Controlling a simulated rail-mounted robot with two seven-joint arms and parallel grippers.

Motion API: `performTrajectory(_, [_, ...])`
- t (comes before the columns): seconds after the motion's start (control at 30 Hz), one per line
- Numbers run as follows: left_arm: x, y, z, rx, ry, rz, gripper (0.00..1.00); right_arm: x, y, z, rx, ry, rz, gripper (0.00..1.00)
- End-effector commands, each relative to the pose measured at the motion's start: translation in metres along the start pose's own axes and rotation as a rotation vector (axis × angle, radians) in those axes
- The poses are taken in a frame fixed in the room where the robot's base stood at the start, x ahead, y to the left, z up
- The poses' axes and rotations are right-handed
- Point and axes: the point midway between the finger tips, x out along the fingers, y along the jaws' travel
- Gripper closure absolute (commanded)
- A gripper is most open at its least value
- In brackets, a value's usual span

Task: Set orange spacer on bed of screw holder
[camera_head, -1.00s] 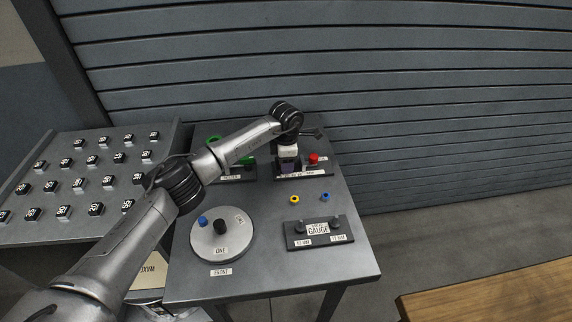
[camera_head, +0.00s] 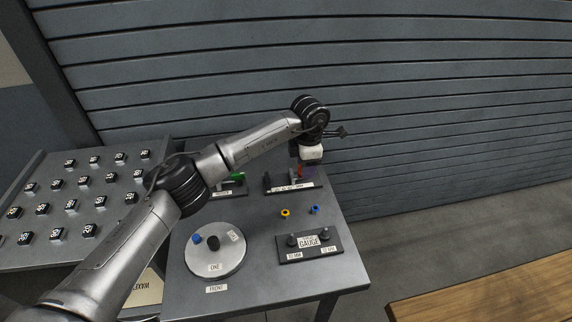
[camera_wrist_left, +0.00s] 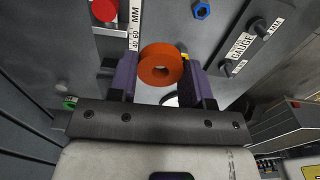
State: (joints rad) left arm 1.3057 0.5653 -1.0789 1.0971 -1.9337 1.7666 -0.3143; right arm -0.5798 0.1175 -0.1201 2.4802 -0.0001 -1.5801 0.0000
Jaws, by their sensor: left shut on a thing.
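The orange spacer (camera_wrist_left: 161,65) is a thick ring with a centre hole, gripped between the purple fingers of my left gripper (camera_wrist_left: 160,76) in the left wrist view. In the head view my left gripper (camera_head: 305,170) points down at the back of the grey table. It is over or close to the right part of a dark fixture with a white scale label (camera_head: 292,188), which looks like the screw holder. The scale (camera_wrist_left: 135,28) and a red knob (camera_wrist_left: 104,10) show beyond the spacer in the left wrist view. The gripper and arm hide much of the fixture. My right gripper is not in view.
On the table are a gauge block (camera_head: 310,244), a yellow ring (camera_head: 285,213), a blue ring (camera_head: 315,210), a round turntable (camera_head: 228,258) and a green item (camera_head: 238,177). A grey shutter wall (camera_head: 420,110) rises behind. A tray with several black cubes stands left.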

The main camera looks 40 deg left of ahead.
Motion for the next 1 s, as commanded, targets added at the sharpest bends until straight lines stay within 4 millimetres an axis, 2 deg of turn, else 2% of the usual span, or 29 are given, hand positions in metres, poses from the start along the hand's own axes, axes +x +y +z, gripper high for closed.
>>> performTrajectory(0.17, [-0.006,-0.007,0.006,0.001,0.001,0.000,0.82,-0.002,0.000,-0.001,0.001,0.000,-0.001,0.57])
performTrajectory(0.27, [-0.004,-0.005,-0.004,-0.001,0.001,-0.001,0.82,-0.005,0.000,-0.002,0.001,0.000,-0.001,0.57])
performTrajectory(0.37, [0.001,0.001,-0.029,-0.003,0.003,-0.001,0.82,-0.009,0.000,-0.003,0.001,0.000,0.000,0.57])
performTrajectory(0.5, [0.006,0.012,-0.082,-0.004,0.005,0.000,0.82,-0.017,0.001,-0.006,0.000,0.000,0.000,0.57])
performTrajectory(0.7, [0.001,0.021,-0.148,-0.004,0.004,0.002,0.82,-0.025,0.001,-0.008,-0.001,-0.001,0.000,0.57])
performTrajectory(0.8, [-0.003,0.023,-0.171,-0.002,0.003,0.001,0.82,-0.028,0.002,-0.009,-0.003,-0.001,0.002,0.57])
performTrajectory(1.0, [-0.003,0.028,-0.202,0.000,0.003,-0.001,0.82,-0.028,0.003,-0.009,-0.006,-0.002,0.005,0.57])
